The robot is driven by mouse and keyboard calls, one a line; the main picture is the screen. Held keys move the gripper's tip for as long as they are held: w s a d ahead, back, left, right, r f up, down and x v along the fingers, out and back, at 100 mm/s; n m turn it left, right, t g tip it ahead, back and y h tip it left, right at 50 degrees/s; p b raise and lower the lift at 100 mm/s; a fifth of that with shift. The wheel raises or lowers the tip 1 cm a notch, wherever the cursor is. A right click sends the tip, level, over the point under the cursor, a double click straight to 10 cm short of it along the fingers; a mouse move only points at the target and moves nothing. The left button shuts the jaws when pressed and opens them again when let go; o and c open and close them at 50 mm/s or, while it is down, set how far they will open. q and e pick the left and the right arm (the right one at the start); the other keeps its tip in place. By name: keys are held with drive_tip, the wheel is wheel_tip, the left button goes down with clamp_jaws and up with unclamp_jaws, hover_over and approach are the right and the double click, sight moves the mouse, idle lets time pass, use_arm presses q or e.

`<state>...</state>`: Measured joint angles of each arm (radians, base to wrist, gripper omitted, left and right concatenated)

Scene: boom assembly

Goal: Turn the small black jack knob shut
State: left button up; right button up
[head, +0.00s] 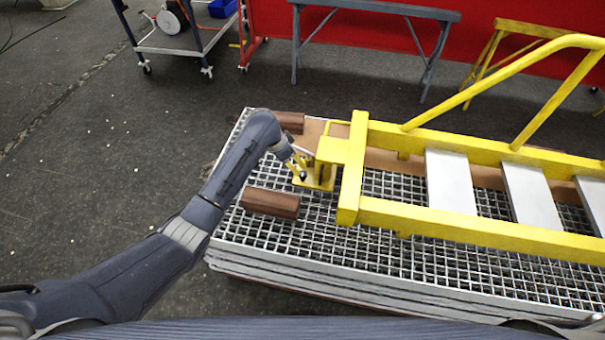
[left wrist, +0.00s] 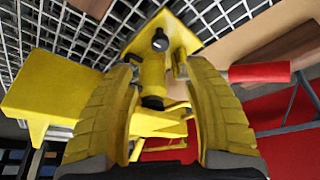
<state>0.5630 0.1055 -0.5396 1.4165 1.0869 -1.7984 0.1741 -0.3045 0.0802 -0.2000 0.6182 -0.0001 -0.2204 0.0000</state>
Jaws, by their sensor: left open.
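The yellow jack (head: 326,180) stands at the left end of the yellow boom frame (head: 356,165), above the metal grating. In the left wrist view, its yellow body (left wrist: 153,75) lies between my fingers. A small black round part, which looks like the knob (left wrist: 160,40), sits just beyond my fingertips. A second dark part (left wrist: 152,102) shows lower on the body; I cannot tell its role. My left gripper (head: 300,172) is at the jack; it also shows in the wrist view (left wrist: 160,68), its yellow fingers open on both sides, with no clear contact. My right gripper is out of view.
Brown blocks (head: 271,203) lie on the grating stack (head: 300,240) near the jack. The boom frame with grey steps (head: 450,180) fills the right side. In the wrist view, a red bar (left wrist: 260,72) lies right of the fingers. Open floor (head: 90,150) is at left.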

sight(303, 173)
use_arm(q)
drive_tip(key=x, duration=1.1)
drive_tip(key=shift+w+d+f, duration=0.1)
drive_tip(key=shift+w+f, duration=0.05)
drive_tip(key=shift+f, duration=0.2)
drive_tip(key=shift+c, duration=0.4)
clamp_jaws()
